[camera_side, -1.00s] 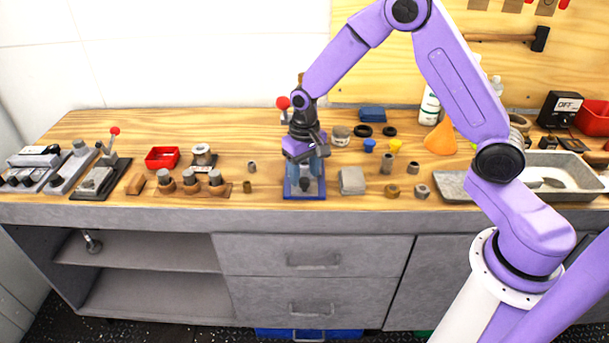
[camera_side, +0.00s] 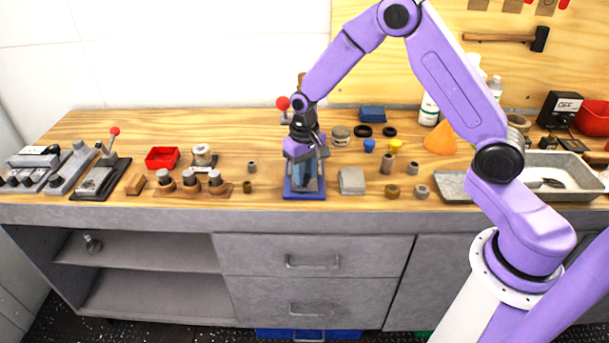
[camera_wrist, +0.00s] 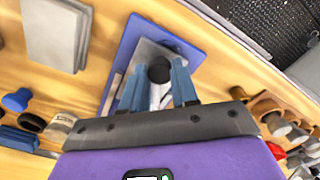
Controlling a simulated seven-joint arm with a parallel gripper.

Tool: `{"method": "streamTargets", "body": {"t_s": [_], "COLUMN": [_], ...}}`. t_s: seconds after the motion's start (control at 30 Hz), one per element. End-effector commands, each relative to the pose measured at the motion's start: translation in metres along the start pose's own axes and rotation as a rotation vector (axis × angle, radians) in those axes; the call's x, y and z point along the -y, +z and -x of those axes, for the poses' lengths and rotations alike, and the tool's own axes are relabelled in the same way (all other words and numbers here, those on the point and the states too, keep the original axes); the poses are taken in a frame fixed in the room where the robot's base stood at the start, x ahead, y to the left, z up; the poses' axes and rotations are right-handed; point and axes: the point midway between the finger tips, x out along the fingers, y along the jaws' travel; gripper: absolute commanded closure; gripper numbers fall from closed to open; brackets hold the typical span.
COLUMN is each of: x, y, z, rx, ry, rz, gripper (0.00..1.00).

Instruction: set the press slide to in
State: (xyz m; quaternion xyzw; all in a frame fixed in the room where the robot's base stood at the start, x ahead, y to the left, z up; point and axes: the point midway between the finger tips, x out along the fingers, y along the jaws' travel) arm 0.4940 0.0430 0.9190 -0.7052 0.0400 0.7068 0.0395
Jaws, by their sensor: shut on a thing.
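The press has a blue base (camera_side: 304,194) on the bench, mostly hidden behind my gripper in the side view. In the wrist view its blue plate (camera_wrist: 133,42) carries a grey metal part with a black round knob (camera_wrist: 159,71). I take the knob to be on the press slide. My gripper (camera_wrist: 158,78) points down over the base, its two blue fingers on either side of the knob and shut on it. The side view shows my gripper (camera_side: 306,173) low over the base. The slide's exact position is hard to tell.
A grey block (camera_side: 351,180) stands just right of the press. A red ball (camera_side: 283,103) rises behind my gripper at left. A wooden holder with several pegs (camera_side: 190,186) and a red tray (camera_side: 162,157) are further left. Small cylinders stand to the right.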

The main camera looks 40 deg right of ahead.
Motion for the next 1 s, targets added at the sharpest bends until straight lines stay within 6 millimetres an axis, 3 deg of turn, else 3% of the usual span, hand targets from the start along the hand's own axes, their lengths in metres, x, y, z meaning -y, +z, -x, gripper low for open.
{"method": "streamTargets", "body": {"t_s": [0.2,0.5,0.53,0.6,1.0], "x": [-0.013,-0.014,-0.014,-0.014,-0.014], "y": [-0.018,-0.019,-0.019,-0.019,-0.018], "z": [0.001,0.001,0.001,0.001,0.008], "rx": [-0.005,-0.007,-0.007,-0.006,-0.005], "ry": [-0.002,-0.002,-0.002,-0.002,-0.002], "rz": [-0.003,-0.002,-0.002,-0.002,-0.001], "gripper": [1.00,1.00,0.61,0.45,0.45]}}
